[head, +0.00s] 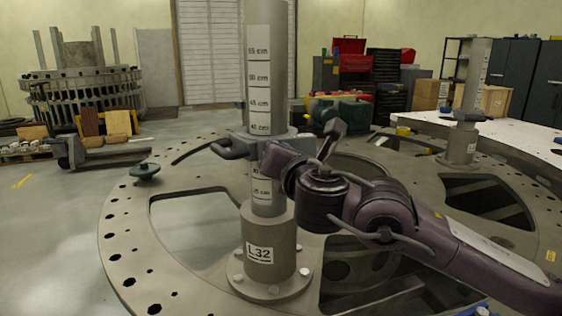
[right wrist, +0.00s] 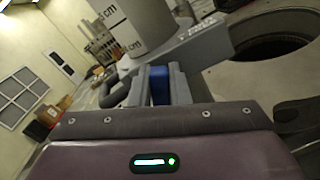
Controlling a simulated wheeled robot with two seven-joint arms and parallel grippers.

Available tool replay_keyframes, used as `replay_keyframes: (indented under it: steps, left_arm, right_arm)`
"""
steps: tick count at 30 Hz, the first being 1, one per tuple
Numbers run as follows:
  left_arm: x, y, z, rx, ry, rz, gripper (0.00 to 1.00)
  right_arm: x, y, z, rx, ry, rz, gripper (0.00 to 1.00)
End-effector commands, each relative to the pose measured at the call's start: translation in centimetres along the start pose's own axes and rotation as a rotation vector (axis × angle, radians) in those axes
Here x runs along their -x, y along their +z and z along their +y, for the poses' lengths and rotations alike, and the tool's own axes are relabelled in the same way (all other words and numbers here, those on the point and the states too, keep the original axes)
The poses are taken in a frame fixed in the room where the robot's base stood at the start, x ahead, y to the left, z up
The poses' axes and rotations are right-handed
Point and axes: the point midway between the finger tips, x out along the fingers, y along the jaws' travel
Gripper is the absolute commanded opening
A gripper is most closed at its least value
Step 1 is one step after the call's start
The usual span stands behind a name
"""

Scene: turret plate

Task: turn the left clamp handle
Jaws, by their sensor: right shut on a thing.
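The grey post marked L32 (head: 270,230) carries a cm scale and stands upright on a round plate. A dark grey clamp (head: 262,146) wraps around it, with a looped handle (head: 228,150) on its left side. The loop also shows in the right wrist view (right wrist: 114,92), left of my fingers. My right gripper (right wrist: 160,86) is at the clamp, close against the post, and shut on part of the clamp handle; a blue patch shows between the fingers. The exact grip is hidden in the head view by my purple wrist. My left gripper is out of view.
The large round plate (head: 130,235) has wide openings and rim holes. A second post (head: 467,110) with a clamp stands at the right, by a white table (head: 510,132). A pallet jack (head: 75,155) is at the left.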

Motion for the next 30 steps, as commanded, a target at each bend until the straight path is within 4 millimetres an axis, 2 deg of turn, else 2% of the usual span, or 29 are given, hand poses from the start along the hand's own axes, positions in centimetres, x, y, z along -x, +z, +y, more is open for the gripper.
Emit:
replay_keyframes:
  steps: [1, 12, 30]
  left_arm:
    - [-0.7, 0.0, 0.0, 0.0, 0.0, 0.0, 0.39]
    - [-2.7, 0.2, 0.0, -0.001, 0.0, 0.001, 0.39]
    - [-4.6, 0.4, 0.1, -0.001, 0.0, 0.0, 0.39]
  right_arm:
    - [0.0, -0.4, -0.3, -0.047, -0.001, 0.001, 0.0]
    - [0.0, -0.4, -0.7, -0.398, 0.0, 0.002, 0.0]
    - [0.0, -0.8, -1.3, -0.93, -0.002, 0.001, 0.0]
